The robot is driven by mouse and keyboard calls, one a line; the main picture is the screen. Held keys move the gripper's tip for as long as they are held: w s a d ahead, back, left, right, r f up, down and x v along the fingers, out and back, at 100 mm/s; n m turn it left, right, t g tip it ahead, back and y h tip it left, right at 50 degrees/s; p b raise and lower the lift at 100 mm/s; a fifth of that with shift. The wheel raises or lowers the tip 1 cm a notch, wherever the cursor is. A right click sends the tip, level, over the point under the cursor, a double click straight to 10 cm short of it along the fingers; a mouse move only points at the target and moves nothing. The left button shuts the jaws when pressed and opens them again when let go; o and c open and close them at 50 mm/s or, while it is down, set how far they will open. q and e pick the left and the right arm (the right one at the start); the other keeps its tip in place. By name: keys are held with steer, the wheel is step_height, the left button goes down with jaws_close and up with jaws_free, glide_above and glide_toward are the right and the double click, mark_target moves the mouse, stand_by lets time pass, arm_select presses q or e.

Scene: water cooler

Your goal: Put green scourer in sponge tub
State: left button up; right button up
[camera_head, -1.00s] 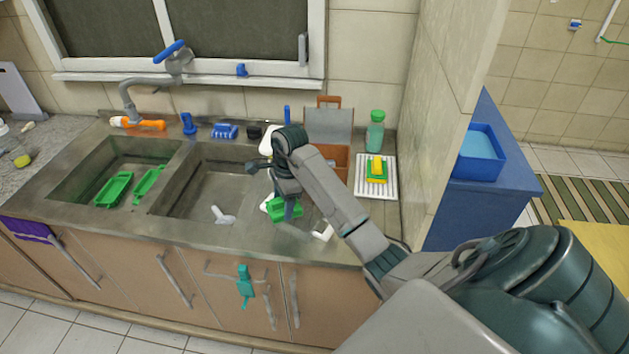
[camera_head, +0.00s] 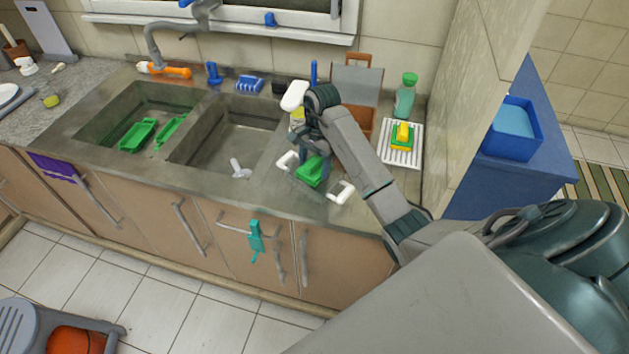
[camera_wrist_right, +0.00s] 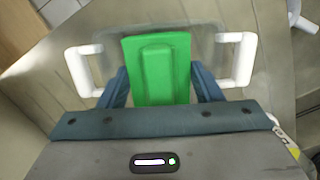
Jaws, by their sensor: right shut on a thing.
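The green scourer (camera_head: 312,171) is between the fingers of my right gripper (camera_head: 316,157), which is shut on it. In the right wrist view the scourer (camera_wrist_right: 160,68) is a flat green block with a raised ridge, held between both fingers (camera_wrist_right: 160,88). A clear tub with white handles (camera_head: 342,191), which I take for the sponge tub, is on the counter right of the sink. In the wrist view its handles (camera_wrist_right: 84,70) show on both sides of the scourer. The scourer is over or within the tub; its height is unclear. My left gripper is out of view.
A white bottle (camera_head: 295,95) stands close behind my right gripper. A brown caddy (camera_head: 358,120), a green bottle (camera_head: 405,98) and a white rack (camera_head: 400,156) with a yellow-green sponge (camera_head: 402,133) are to the right. The sink basins (camera_head: 225,145) lie left.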

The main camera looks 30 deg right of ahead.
mark_target(314, 175)
step_height(314, 175, down, 4)
steer(key=shift+f+p, duration=0.15)
steer(key=shift+p, duration=0.15)
steer(key=shift+f, duration=0.15)
steer(key=shift+f, duration=0.1)
steer(key=o, duration=1)
steer(key=shift+c, duration=0.2)
